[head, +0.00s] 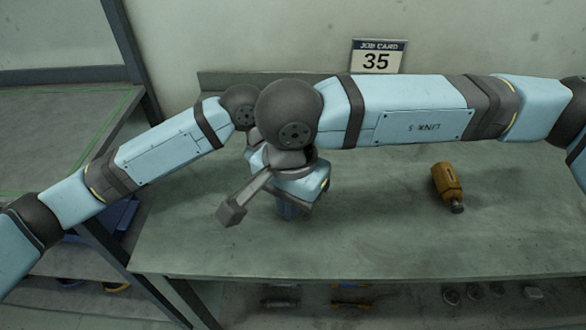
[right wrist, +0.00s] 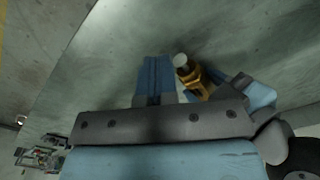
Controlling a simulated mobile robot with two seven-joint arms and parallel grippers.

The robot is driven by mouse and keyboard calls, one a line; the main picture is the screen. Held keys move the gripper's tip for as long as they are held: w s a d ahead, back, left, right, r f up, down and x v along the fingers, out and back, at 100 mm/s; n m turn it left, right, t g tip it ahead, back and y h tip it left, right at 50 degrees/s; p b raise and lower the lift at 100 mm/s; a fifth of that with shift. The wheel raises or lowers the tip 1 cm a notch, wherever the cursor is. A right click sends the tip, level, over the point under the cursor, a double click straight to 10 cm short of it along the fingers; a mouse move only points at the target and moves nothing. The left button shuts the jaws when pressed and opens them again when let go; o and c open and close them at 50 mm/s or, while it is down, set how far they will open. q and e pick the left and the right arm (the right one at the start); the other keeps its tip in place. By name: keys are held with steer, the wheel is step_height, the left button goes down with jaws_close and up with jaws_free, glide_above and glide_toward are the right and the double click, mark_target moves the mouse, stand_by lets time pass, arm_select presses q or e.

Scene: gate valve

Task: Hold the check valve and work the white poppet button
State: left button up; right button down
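The brass-coloured check valve (right wrist: 196,82) shows in the right wrist view, with its round white poppet button (right wrist: 180,61) at the end nearest my right fingers. My left gripper (right wrist: 218,80) comes in from the right of that view and its blue finger is at the valve's body; it appears shut on it. My right gripper (right wrist: 156,72) has its two blue fingers together, empty, just left of the button; I cannot tell whether they touch it. In the head view my right gripper (head: 286,209) points down over the bench, and my right wrist hides the valve and my left gripper.
An orange-brown cylinder with a dark tip (head: 447,186) lies on the right of the grey bench (head: 390,235). A job card marked 35 (head: 377,57) stands at the back. The front of the bench is clear. Several small parts lie on a shelf below.

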stand_by(0.6)
steer(key=s+f+n+h, duration=0.1)
steer(key=s+n, duration=0.1)
steer(key=s+a+f+n+t+h, duration=0.1)
steer(key=n, duration=0.2)
steer(key=s+a+f+n+t+h, duration=0.1)
steer(key=s+f+n, duration=0.1)
steer(key=shift+s+a+h, duration=0.15)
steer(key=shift+s+h, duration=0.15)
steer(key=shift+s, duration=0.05)
steer(key=n+t+h, duration=0.1)
steer(key=n, duration=0.1)
steer(key=s+f+n+t+h, duration=0.1)
steer(key=n+t, duration=0.1)
steer(key=s+f+n+t, duration=0.1)
steer(key=n, duration=0.1)
steer(key=shift+s+d+f+n+h, duration=0.25)
steer(key=shift+d+n+h, duration=0.15)
steer(key=shift+s+d+f+n+t, duration=0.1)
steer(key=shift+d+f+n+t, duration=0.1)
steer(key=shift+n+t, duration=0.55)
steer(key=shift+d+f+n+t+h, duration=0.15)
steer(key=shift+d+n+t+h, duration=0.15)
steer(key=shift+n+t+h, duration=0.6)
steer(key=shift+n+g+y, duration=0.25)
steer(key=shift+y, duration=0.15)
steer(key=shift+w+d, duration=0.2)
steer(key=shift+w, duration=2.05)
steer(key=shift+w+d, duration=0.2)
steer(key=shift+w, duration=2)
